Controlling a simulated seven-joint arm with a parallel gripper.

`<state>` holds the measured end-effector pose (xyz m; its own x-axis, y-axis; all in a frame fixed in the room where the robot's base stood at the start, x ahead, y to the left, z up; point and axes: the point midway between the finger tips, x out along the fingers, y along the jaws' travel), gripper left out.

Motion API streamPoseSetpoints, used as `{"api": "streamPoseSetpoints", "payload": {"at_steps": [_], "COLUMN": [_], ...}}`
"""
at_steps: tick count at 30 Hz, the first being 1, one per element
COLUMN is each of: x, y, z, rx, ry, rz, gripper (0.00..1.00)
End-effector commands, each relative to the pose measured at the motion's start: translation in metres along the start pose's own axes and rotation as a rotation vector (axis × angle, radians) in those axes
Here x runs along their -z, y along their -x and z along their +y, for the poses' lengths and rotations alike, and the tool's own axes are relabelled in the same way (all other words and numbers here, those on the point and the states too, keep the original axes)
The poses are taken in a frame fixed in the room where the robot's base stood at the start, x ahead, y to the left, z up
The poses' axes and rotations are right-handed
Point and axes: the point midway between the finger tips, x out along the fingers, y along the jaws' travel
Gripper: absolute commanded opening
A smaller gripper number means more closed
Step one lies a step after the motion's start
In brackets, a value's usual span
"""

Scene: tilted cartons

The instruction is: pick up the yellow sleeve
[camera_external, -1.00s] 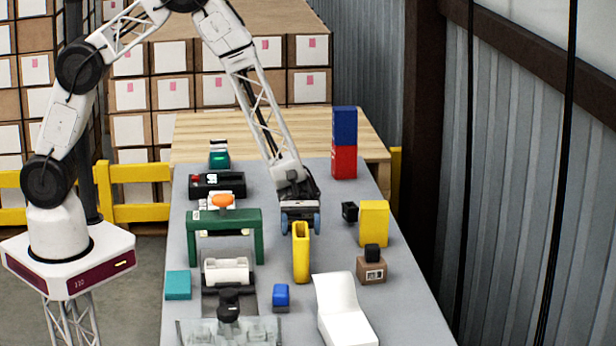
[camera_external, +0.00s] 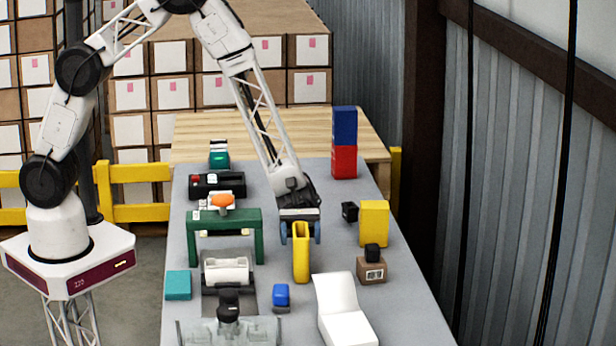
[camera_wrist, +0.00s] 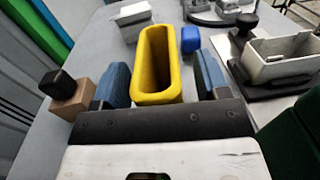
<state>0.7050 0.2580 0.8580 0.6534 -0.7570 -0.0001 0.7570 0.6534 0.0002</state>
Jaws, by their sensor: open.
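The yellow sleeve (camera_external: 302,258) stands upright on the grey table in the external view, a tall narrow piece. In the wrist view the sleeve (camera_wrist: 159,68) shows its open, hollow top. My gripper (camera_external: 300,236) is open at the top of the sleeve. In the wrist view the blue fingers of my gripper (camera_wrist: 163,84) lie one on each side of the sleeve, with a gap on both sides.
A green arch (camera_external: 226,220) stands left of the sleeve. A yellow block (camera_external: 374,223) and a brown box (camera_external: 371,270) with a black cube stand right. A blue block (camera_external: 281,294) and a white angled piece (camera_external: 343,312) are nearer the front. Red and blue blocks (camera_external: 344,150) stack behind.

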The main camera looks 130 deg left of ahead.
Motion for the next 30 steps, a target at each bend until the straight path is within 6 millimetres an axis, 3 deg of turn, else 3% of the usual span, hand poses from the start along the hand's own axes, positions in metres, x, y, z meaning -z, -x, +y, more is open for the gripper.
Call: {"api": "streamPoseSetpoints", "payload": {"at_steps": [12,24,30], "x": [0.0000,0.0000,0.0000], "y": [0.0002,0.0002,0.0002], "z": [-0.0001,-0.0001,0.0000], "rx": [0.000,0.000,0.000], "ry": [0.000,0.000,0.000], "rz": [0.000,0.000,0.000], "gripper": [0.67,0.05,0.02]}}
